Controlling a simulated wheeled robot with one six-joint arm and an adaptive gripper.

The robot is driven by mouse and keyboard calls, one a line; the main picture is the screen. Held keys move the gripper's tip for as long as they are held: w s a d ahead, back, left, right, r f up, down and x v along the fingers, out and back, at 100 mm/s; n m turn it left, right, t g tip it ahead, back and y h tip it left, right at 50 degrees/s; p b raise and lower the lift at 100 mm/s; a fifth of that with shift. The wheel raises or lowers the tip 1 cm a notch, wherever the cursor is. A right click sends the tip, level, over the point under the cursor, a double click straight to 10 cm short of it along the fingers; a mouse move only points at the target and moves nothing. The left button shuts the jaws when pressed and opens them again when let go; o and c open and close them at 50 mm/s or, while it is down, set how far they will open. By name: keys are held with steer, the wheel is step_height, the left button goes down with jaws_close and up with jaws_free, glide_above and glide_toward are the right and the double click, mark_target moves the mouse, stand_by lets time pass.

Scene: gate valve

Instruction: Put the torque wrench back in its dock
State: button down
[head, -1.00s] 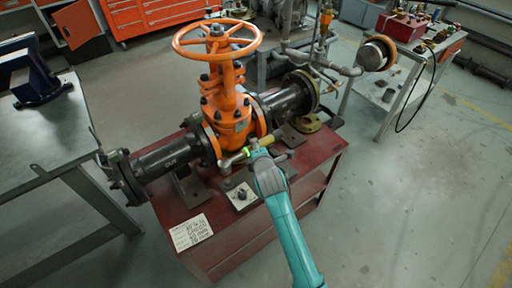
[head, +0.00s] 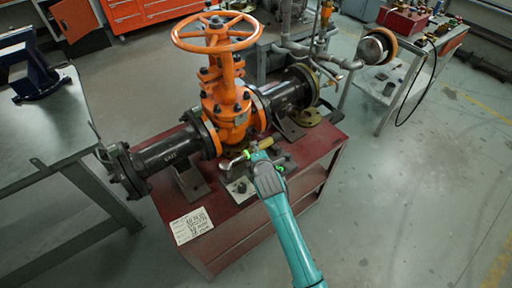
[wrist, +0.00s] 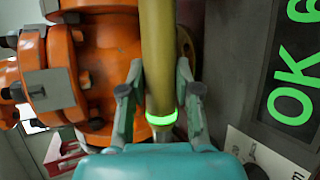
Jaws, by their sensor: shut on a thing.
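The torque wrench (head: 235,162) has a silver metal end, a glowing green ring and a yellow handle. In the head view it is just in front of the orange valve's base, over the red bench top. My gripper (wrist: 158,95) is shut on the wrench, with one finger on each side of its yellow handle (wrist: 157,50) near the green ring. The handle runs upward out of the wrist picture. In the head view my gripper (head: 262,156) partly hides the handle. I cannot make out the dock for certain.
The orange gate valve (head: 231,118) with its handwheel and dark flanged pipes stands close behind my gripper. A dark display (wrist: 290,75) reads "OK" in green.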

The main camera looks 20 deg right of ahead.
steer(key=shift+f, duration=1.1)
steer(key=c, duration=0.7)
jaws_free()
steer(key=shift+c, duration=0.2)
steer(key=shift+f, duration=0.25)
steer(key=v, duration=1.2)
steer(key=shift+r, duration=0.15)
